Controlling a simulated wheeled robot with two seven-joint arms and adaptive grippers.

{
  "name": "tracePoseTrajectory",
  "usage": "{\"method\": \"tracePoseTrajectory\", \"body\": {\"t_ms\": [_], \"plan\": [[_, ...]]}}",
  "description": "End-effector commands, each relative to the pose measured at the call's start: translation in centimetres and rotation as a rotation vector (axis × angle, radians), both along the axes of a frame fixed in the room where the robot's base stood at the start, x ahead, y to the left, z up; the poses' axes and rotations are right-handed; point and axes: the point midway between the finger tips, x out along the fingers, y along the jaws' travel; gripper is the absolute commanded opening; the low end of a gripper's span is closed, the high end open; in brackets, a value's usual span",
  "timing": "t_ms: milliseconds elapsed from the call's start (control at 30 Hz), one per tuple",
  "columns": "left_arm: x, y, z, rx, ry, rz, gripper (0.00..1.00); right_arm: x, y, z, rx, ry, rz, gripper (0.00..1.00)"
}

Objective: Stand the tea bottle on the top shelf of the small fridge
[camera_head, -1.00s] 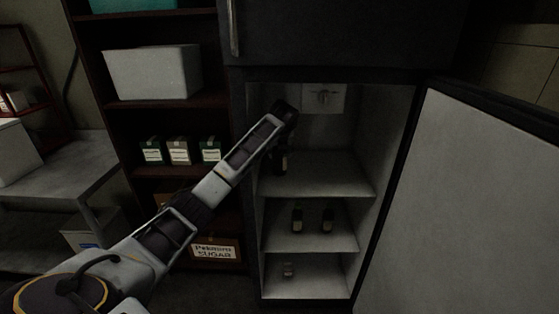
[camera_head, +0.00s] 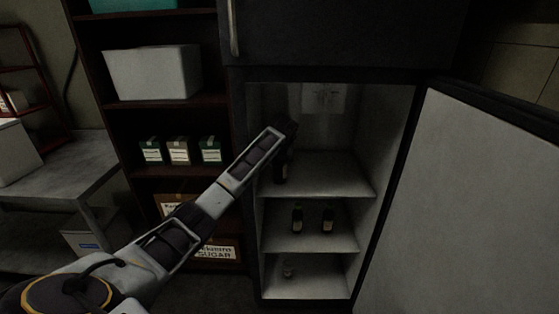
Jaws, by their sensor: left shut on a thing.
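The fridge (camera_head: 245,200) stands open, with three shelf levels showing inside. My left arm reaches in from the left, and my left gripper (camera_head: 286,140) is inside the upper compartment at its left side. The gripper is shut on the dark tea bottle (camera_head: 281,172), which is upright below it. The bottle's base is at or just above the top shelf (camera_head: 330,180); I cannot tell if it touches. The arm and the dark light hide part of the bottle and the fingers. My right gripper is not in view.
Two dark bottles (camera_head: 297,219) (camera_head: 327,219) stand on the middle shelf, and a small item (camera_head: 288,271) is on the bottom one. The open fridge door (camera_head: 460,200) is at the right. A shelf rack with boxes (camera_head: 180,150) stands at the left. The top shelf's right side is clear.

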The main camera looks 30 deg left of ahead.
Motion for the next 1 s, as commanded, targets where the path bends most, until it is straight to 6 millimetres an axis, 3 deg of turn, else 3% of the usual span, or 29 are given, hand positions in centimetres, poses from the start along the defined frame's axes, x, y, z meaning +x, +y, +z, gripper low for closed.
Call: {"method": "tracePoseTrajectory", "body": {"t_ms": [367,400,567,1000], "plan": [[0.05,0.06,-0.06,0.001,-0.003,-0.001,0.15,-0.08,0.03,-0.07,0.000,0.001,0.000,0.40],[0.01,0.04,-0.20,0.000,0.000,0.000,0.56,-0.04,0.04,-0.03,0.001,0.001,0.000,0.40],[0.02,0.04,-0.19,0.000,0.000,0.000,0.76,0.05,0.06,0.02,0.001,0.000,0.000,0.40],[0.00,0.02,0.08,0.000,0.000,0.000,0.76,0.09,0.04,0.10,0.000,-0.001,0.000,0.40]]}}
